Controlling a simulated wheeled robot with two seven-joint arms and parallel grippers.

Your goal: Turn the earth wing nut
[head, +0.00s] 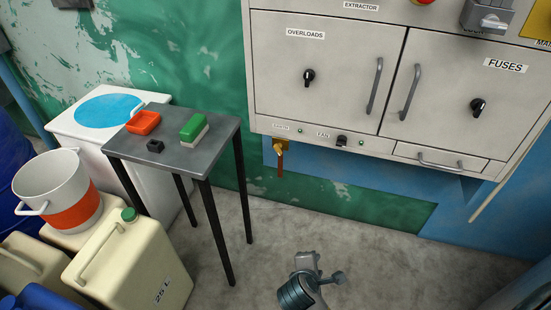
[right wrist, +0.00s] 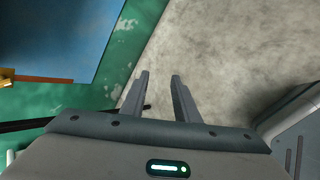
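The earth wing nut (head: 279,147) is a small brass piece under the lower left edge of the cabinet, below the EARTH label (head: 281,127). A copper-coloured strip (head: 280,168) hangs down from it. In the right wrist view, the brass piece (right wrist: 7,77) shows at the left edge with the strip (right wrist: 45,79) beside it. My right gripper (right wrist: 160,76) is open and empty, with bare floor between its fingers. In the head view, my right gripper (head: 307,262) is at the bottom middle, below and apart from the wing nut. My left gripper is not in view.
The grey cabinet (head: 330,40) has door handles and black knobs; a FAN switch (head: 342,140) sits right of the nut. A small table (head: 165,160) with an orange tray (head: 144,122) and a green-topped brush or block (head: 194,128) stands left. Jerrycans (head: 130,265) and a bucket (head: 55,185) are farther left.

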